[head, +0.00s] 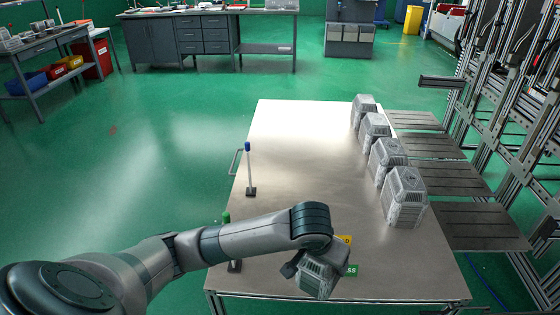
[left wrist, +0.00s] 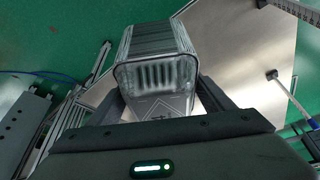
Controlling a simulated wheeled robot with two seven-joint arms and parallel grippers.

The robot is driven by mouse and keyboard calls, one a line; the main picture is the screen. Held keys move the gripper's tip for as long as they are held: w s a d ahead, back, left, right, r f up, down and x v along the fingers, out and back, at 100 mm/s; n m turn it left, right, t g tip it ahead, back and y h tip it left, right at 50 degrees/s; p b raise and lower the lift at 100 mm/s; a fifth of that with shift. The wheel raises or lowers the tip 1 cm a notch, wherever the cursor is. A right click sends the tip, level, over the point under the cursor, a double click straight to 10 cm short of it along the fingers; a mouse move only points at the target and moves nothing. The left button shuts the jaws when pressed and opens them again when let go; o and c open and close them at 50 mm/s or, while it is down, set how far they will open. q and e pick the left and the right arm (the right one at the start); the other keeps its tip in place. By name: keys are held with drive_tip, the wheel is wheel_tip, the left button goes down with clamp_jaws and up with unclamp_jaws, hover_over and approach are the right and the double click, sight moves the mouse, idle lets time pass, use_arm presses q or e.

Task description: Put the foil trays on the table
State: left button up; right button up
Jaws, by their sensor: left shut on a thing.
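My left gripper (left wrist: 165,105) is shut on a stack of foil trays (left wrist: 158,42), which shows between its fingers in the left wrist view. In the head view this held stack (head: 318,277) hangs tilted over the near part of the metal table (head: 290,165), below my left wrist. I cannot tell whether it touches the table. Several more foil tray stacks stand in a row along the table's right side, the nearest one (head: 405,198) at the front and the farthest one (head: 363,110) at the back. My right gripper is not in view.
A blue-topped post (head: 248,165) and a green-topped post (head: 227,218) stand at the table's left edge. Yellow and green labels lie near the held stack. Grey shelves (head: 470,225) and metal frames adjoin the right side. The table's middle is clear.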

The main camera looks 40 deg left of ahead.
use_arm(q)
drive_tip(key=w+a+f+n+b, duration=0.1)
drive_tip(key=w+a+f+n, duration=0.1)
drive_tip(key=w+a, duration=0.3)
drive_tip(key=w+a+f+n+y+b, duration=0.1)
drive_tip(key=w+a, duration=0.4)
drive_tip(key=w, duration=0.7)
drive_tip(key=w+a+f+n+y+b, duration=0.1)
drive_tip(key=w+a+f+n+b, duration=0.2)
drive_tip(key=w, duration=0.6)
drive_tip(key=shift+w+a+g, duration=0.3)
drive_tip(key=shift+a, duration=0.7)
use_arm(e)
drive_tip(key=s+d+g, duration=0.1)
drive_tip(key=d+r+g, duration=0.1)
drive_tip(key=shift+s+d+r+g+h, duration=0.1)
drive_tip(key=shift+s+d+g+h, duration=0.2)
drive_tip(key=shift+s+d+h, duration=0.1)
use_arm(q)
drive_tip(key=shift+s+f, duration=0.1)
